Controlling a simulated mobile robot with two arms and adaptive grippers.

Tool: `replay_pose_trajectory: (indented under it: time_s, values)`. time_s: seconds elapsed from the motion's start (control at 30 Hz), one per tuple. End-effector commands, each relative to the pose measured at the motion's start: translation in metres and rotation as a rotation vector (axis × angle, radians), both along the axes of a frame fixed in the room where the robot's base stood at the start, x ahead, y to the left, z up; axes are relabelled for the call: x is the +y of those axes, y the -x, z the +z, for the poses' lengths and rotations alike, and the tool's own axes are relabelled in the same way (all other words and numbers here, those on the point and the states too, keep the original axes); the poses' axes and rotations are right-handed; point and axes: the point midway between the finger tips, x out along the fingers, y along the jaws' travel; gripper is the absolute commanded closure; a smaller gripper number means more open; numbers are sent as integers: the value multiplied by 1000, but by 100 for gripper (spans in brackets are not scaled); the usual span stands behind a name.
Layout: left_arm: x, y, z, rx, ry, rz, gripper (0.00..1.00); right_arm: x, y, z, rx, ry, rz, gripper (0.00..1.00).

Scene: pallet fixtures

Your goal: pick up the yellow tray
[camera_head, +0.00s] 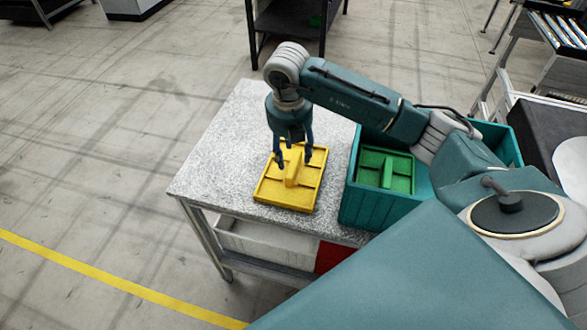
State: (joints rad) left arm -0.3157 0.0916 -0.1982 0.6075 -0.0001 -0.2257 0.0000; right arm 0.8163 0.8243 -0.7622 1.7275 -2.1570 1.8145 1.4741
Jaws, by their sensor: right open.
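The yellow tray (272,190) lies flat on the grey speckled table, left of the teal crate. It has a raised rim and an upright block-like grip in its middle. My right gripper (294,162) points straight down over the tray, with its open fingers around the upper part of the raised middle grip. Whether the fingers touch it cannot be told. My left gripper is not in view.
A teal crate (370,205) stands on the table's right side with a green tray (398,178) in it. The speckled table (212,170) is clear left of the yellow tray. A dark shelf (290,20) stands behind. A yellow line (110,280) crosses the floor.

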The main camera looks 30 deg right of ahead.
Motion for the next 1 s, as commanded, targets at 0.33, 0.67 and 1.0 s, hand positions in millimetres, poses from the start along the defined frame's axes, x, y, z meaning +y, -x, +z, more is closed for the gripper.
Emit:
replay_pose_trajectory:
  time_s: [0.33,0.67,1.0]
  values:
    - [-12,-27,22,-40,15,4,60,0,-5,-37,5,0,0,51]
    - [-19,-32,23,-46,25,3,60,-3,-8,-58,0,0,2,51]
    - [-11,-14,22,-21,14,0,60,-3,-8,-58,0,0,1,100]
